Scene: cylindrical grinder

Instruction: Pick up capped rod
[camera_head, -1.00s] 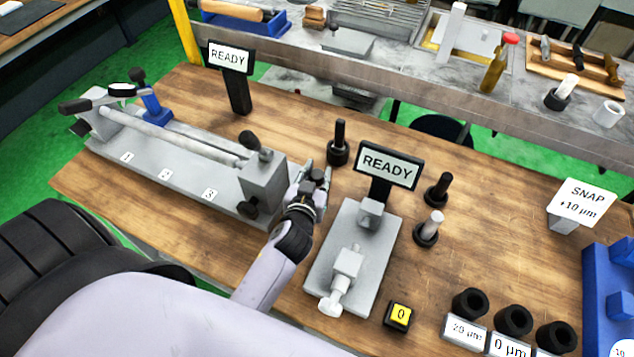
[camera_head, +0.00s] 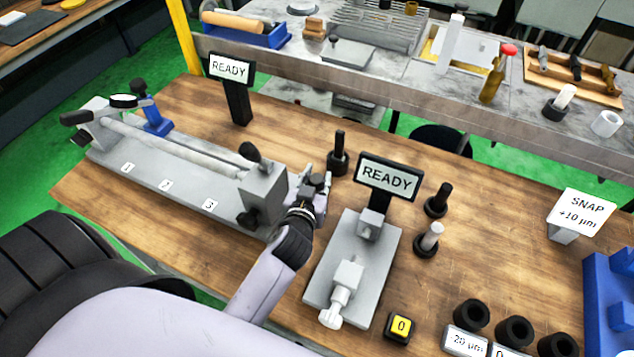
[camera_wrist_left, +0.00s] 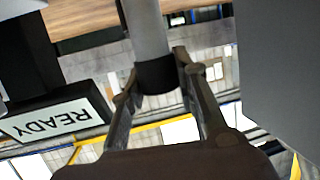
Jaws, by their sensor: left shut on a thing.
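My left gripper (camera_head: 318,190) is beside the right-hand block of the grinder-like fixture, seen from behind in the head view. In the left wrist view, its two fingers (camera_wrist_left: 160,82) are closed around a grey rod (camera_wrist_left: 148,28) with a black cap (camera_wrist_left: 157,75). The cap end lies between the fingertips, and the rod's other end runs out of the picture. In the head view the held rod is mostly hidden by the gripper and hand. My right gripper is not in view.
The long fixture (camera_head: 135,170) with a horizontal grey bar stands left. A READY sign (camera_head: 388,177) and grey gauge stand (camera_head: 345,300) are close on the right. Black holders with upright pins (camera_head: 338,160) (camera_head: 437,200) (camera_head: 427,242) stand nearby. Black rings (camera_head: 515,330) lie front right.

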